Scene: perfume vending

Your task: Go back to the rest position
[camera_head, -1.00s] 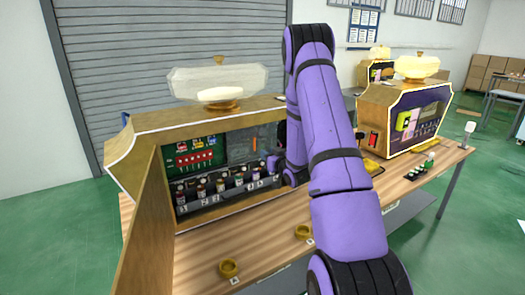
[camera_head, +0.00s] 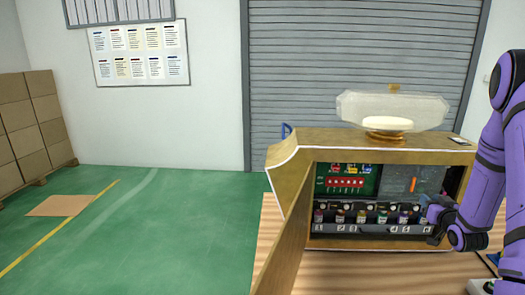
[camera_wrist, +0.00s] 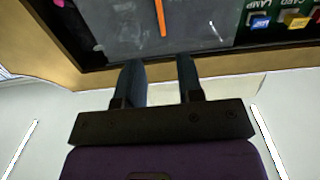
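My purple arm runs down the right edge of the head view. My gripper (camera_head: 432,212) is in front of the right end of the open perfume machine (camera_head: 350,148), partly hidden by the arm. In the wrist view my gripper (camera_wrist: 160,72) shows two dark fingers apart, with nothing between them. Beyond the fingertips is the machine's grey panel (camera_wrist: 205,28) with an orange bar (camera_wrist: 160,18). It also shows in the head view (camera_head: 414,184). Whether the fingers touch the machine cannot be told.
The machine's door (camera_head: 290,235) stands open toward me on the left. Several small bottles (camera_head: 361,216) stand in a row inside. A clear glass bottle shape (camera_head: 392,108) sits on top. The wooden table (camera_head: 375,275) extends in front.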

